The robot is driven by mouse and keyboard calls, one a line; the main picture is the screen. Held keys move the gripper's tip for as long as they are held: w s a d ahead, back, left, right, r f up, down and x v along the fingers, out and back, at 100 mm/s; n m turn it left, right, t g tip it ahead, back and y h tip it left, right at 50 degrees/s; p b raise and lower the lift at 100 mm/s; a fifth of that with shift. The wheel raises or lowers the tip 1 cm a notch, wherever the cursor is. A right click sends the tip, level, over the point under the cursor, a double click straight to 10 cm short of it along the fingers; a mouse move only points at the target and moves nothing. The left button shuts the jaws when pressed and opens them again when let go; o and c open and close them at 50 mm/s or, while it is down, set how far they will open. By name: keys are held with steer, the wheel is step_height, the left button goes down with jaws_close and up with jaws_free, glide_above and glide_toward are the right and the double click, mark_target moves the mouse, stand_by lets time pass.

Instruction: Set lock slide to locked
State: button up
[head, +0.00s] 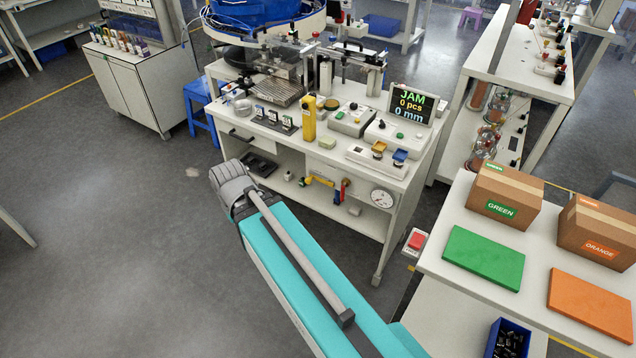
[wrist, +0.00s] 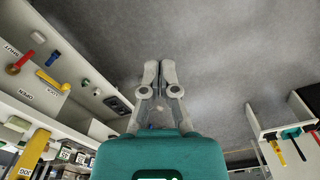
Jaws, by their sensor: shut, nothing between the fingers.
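A yellow bar (wrist: 47,78) beside a label reading "LOC", partly cut or blurred, appears to be the lock slide, at the left of the wrist view. Its exact setting cannot be told. A red handle (wrist: 20,63) lies beside it, between labels reading "SHUT" and "OPEN". In the head view these small yellow (head: 320,180) and red (head: 343,190) parts show below the workbench top. My gripper (wrist: 160,72) is shut and empty, over bare floor and apart from these parts. In the head view my gripper cannot be made out beyond my arm.
The workbench (head: 235,142) carries machines and a display (head: 411,104) reading "JAM". A white table with a green plate (head: 484,257), an orange plate (head: 590,303) and cartons stands at the right. A blue stool (head: 199,110) stands left of the bench. Floor at left is clear.

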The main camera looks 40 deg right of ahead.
steer(key=o, duration=0.4)
steer(key=shift+w+d+f, duration=0.1)
steer(key=shift+f, duration=0.1)
steer(key=o, duration=0.6)
steer(key=d+f+b, duration=0.1)
steer(key=w+f+h+b, duration=0.1)
steer(key=b, duration=0.1)
steer(key=shift+w+d+f+m, duration=0.15)
steer(key=shift+d+f+m, duration=0.2)
steer(key=shift+m, duration=0.05)
steer(key=shift+c, duration=0.2)
steer(key=w+d+f+m+t+h+b, duration=0.6)
steer(key=w+d+f+b, duration=1.5)
steer(key=b, duration=2.2)
steer(key=d+f+m+h, duration=0.3)
steer(key=m+h, duration=0.2)
steer(key=h, duration=0.4)
steer(key=shift+w+f+h, duration=0.15)
steer(key=shift+f+h, duration=0.2)
steer(key=shift+h, duration=0.05)
steer(key=shift+d, duration=0.1)
